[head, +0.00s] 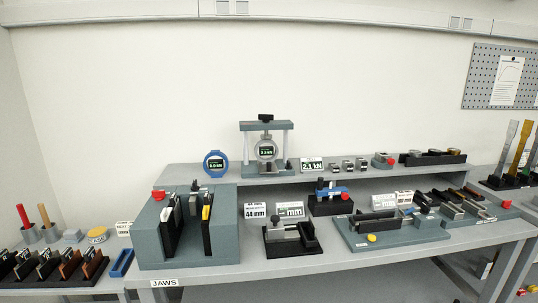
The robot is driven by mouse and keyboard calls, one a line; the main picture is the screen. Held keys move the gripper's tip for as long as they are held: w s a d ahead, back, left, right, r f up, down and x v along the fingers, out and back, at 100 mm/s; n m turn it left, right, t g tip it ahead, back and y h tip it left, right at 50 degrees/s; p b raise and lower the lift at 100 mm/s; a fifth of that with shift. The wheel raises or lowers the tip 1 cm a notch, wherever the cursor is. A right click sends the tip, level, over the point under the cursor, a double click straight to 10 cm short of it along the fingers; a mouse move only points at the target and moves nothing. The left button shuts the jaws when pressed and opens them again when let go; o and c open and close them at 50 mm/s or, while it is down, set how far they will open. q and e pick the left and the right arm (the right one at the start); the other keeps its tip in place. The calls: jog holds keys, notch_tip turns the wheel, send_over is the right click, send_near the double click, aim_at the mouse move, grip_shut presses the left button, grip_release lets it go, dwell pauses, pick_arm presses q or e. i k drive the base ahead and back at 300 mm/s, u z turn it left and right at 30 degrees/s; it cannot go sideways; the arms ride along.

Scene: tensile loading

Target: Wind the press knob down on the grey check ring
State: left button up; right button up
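The press (283,140) stands on the raised back shelf, a frame with two light posts and a grey crossbeam. Its dark press knob (265,117) is on top of the crossbeam. The grey check ring (257,158) sits upright inside the frame, below the beam, with a small dark display in its middle. The knob's screw meets the ring's top or nearly so; I cannot tell if they touch. The display's figures are too small to read surely. Neither of my grippers is in view.
A blue ring (207,168) with a display stands left of the press, and a kN card (312,164) stands right of it. The bench below holds a large grey jaw block (150,236), a black fixture (292,250) and a grey tray (358,240). Air above the shelf is clear.

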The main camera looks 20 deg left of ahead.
aim_at(266, 119)
jog(key=u, duration=2)
jog(key=i, duration=1.35)
jog(key=z, duration=2.7)
